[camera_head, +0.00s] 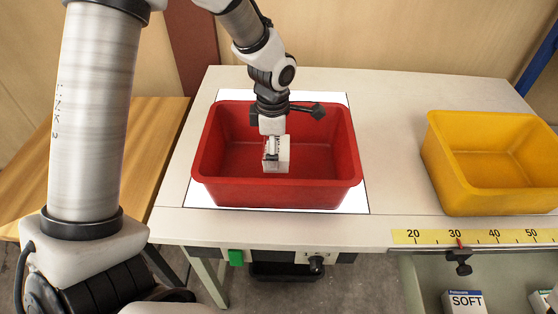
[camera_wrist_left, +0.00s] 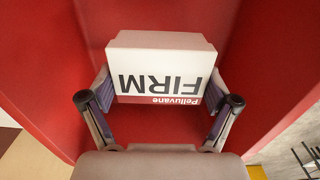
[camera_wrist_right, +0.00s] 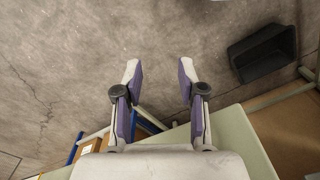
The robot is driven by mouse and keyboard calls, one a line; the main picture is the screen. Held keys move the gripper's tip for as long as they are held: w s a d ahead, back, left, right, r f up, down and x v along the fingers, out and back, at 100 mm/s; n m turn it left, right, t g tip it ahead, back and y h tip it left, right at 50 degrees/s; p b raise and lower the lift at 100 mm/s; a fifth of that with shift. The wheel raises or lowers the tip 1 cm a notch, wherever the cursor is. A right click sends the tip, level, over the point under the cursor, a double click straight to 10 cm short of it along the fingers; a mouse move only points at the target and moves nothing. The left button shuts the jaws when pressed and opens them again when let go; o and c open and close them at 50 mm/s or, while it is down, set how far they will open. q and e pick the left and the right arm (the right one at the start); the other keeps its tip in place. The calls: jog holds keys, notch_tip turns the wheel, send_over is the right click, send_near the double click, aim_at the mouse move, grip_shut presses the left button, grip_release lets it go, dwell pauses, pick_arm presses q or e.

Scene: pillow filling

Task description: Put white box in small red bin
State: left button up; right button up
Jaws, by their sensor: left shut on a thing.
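The small red bin (camera_head: 275,193) stands on a white sheet on the table. My left gripper (camera_head: 275,140) reaches down into it and is shut on the white box (camera_head: 283,158), which is inside the bin's walls. In the left wrist view the white box (camera_wrist_left: 160,62) sits between the two fingers, its "FIRM" label upside down, with red bin walls around it. I cannot tell whether the box touches the bin floor. My right gripper (camera_wrist_right: 158,75) is open and empty, seen only in its own wrist view, above the floor.
A yellow bin (camera_head: 495,190) stands on the right of the table. A yellow ruler strip (camera_head: 478,237) runs along the front edge. White boxes, one marked "SOFT" (camera_head: 465,302), lie below at the lower right. A dark bin (camera_wrist_right: 262,52) is on the floor.

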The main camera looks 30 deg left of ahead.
pick_arm(q)
jog(key=f, duration=0.3)
jog(key=w+f, duration=0.1)
jog(key=f, duration=0.1)
jog(key=shift+f, duration=0.25)
jog(key=shift+s+r, duration=0.15)
jog(key=shift+s, duration=0.05)
jog(key=shift+f, duration=0.25)
jog(key=o, duration=0.9)
jog(key=shift+w, duration=0.15)
jog(key=shift+o, duration=0.2)
jog(key=shift+r, duration=0.1)
jog(key=shift+r, duration=0.15)
notch_tip(320, 180, up, 12)
